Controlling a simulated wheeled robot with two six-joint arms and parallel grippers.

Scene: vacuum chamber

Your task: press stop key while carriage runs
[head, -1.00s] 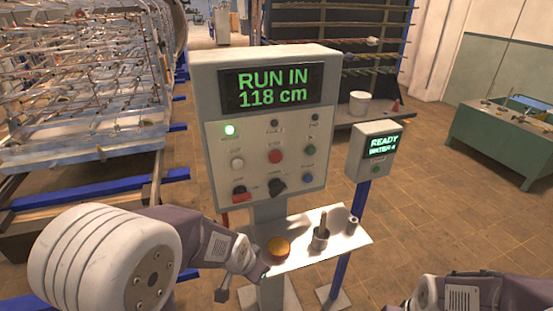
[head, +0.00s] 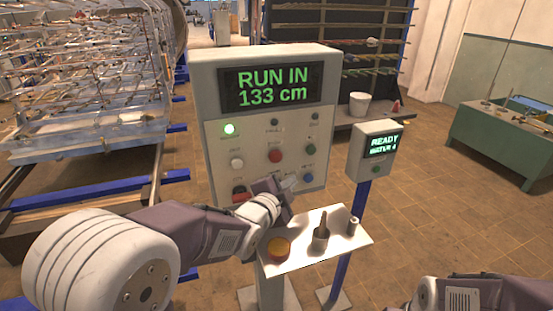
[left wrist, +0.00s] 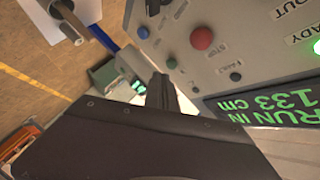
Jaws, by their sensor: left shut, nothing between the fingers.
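The control panel (head: 262,120) stands upright in front of me. Its display (head: 266,88) reads RUN IN 133 cm, and a green lamp (head: 229,129) is lit. The red stop key (head: 275,155) is in the middle of the panel; it also shows in the left wrist view (left wrist: 201,38) beside the label STOP. My left gripper (head: 287,184) is shut and empty, just below the stop key and apart from it. It hides the lower middle of the panel. The carriage (head: 85,150), loaded with metal pipework, is at the left. My right gripper is out of view.
A smaller READY box (head: 374,150) stands on a blue post at the right. A green bench (head: 500,145) is farther right, with open floor between.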

